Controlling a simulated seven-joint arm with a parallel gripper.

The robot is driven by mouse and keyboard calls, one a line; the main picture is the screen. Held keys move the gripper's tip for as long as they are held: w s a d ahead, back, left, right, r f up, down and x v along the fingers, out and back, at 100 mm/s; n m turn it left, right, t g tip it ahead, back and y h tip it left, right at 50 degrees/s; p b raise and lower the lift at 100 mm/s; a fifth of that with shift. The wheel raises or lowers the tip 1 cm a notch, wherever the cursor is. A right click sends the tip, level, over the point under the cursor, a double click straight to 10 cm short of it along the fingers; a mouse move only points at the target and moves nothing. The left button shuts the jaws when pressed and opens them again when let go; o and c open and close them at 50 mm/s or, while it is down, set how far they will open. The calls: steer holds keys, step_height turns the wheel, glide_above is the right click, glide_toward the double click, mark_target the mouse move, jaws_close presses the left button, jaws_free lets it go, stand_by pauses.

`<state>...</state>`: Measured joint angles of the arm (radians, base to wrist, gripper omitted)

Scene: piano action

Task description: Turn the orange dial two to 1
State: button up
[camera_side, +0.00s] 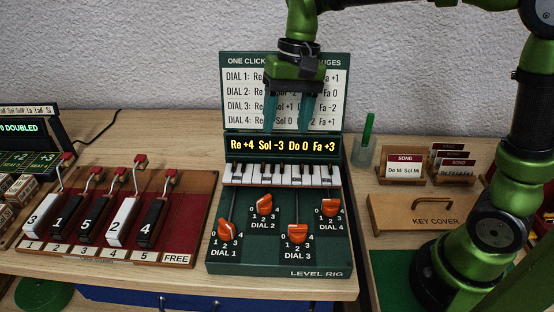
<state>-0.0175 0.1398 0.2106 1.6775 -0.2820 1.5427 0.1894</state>
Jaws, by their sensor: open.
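The level rig (331,250) is a dark green box with several orange dials on its sloping front. Dial two (264,205) is the orange knob at the upper middle left, above the label DIAL 2. Its exact setting is too small to tell. Dial one (227,231) is at the lower left, dial three (298,233) at the lower middle and dial four (330,207) at the right. My gripper (287,120) is open and empty, pointing down. It is above the dials, in front of the rig's back panel, and touches no dial.
The rig's display (282,145) reads Re +4, Sol -3, Do 0, Fa +3. A small keyboard (280,174) lies below it. A red tray (180,235) with numbered keys stands left. A wooden key cover (415,212) and song cards (404,167) are right.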

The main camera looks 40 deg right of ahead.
steer(key=s+d+n+t, duration=0.1)
steer(key=s+d+t, duration=0.6)
steer(key=s, duration=0.6)
steer(key=shift+d, duration=0.65)
steer(key=shift+s, duration=0.1)
stand_by(1.2)
